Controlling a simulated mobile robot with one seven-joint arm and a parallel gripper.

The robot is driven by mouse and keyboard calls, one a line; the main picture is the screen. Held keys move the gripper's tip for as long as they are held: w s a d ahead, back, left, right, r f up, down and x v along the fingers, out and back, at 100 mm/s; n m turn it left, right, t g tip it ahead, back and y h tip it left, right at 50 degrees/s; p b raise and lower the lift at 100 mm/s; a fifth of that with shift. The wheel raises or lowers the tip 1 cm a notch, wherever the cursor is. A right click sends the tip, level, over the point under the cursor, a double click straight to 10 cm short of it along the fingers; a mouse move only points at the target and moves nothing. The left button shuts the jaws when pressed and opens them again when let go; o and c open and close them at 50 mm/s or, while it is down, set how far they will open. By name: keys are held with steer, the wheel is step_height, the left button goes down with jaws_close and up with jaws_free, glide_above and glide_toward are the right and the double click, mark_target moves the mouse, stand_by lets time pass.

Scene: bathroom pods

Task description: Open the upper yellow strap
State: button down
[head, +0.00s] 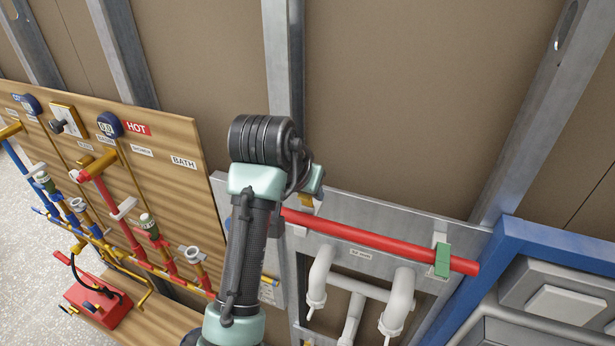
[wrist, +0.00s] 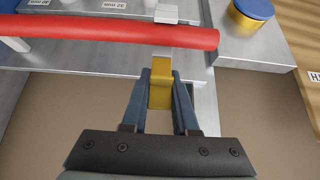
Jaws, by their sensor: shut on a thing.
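The yellow strap (wrist: 160,90) sits between the two blue-grey fingers of my gripper (wrist: 162,78) in the wrist view. The gripper is shut on it, right beside the red pipe (wrist: 85,30). A pale bracket (wrist: 166,13) shows on the other side of the pipe. In the head view the red pipe (head: 370,246) runs across a grey metal panel. My arm and gripper hide its left end, and only a small bit of yellow (head: 306,201) shows there.
A green clip (head: 442,260) is around the pipe's right part. White curved pipes (head: 320,278) stand below it. A blue frame (head: 560,240) is at the right. A wooden board (head: 165,130) with valves is at the left. A blue-topped yellow cylinder (wrist: 250,18) stands near the gripper.

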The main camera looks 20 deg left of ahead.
steer(key=shift+w+g, duration=0.1)
steer(key=shift+g, duration=0.2)
steer(key=c, duration=0.7)
jaws_free()
steer(key=v, duration=1.3)
steer(key=shift+f, duration=0.15)
